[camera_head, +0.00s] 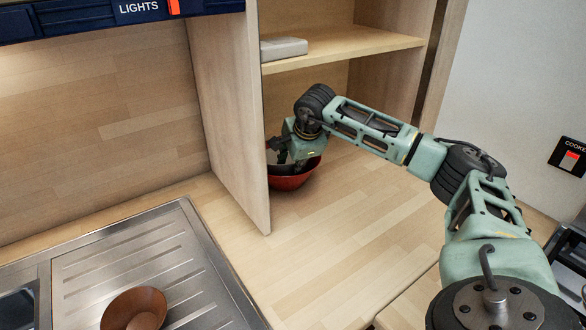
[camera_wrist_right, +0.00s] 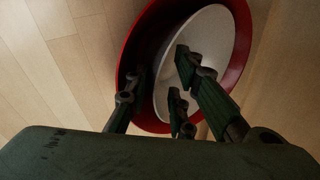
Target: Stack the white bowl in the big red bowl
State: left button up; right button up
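The big red bowl (camera_head: 291,182) stands on the wooden counter inside the open shelf unit. In the right wrist view the red bowl (camera_wrist_right: 237,75) surrounds the white bowl (camera_wrist_right: 215,40), which sits inside it. My right gripper (camera_head: 288,158) reaches down into the red bowl. In the right wrist view its fingers (camera_wrist_right: 162,85) are apart, one on the left side of the white bowl's near-left rim and the others over its inside. I see a gap between them. The gripper hides much of the white bowl in the head view. My left gripper is not in view.
A brown bowl (camera_head: 135,309) sits on the metal draining board (camera_head: 140,262) at lower left. A vertical wooden panel (camera_head: 232,110) stands close left of the red bowl. A shelf (camera_head: 340,45) with a pale flat item is above. The counter in front is clear.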

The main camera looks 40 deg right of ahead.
jog(key=b+v, duration=0.1)
jog(key=v, duration=0.9)
jog(key=shift+s+r, duration=0.15)
jog(key=shift+r, duration=0.05)
jog(key=shift+a+f, duration=0.15)
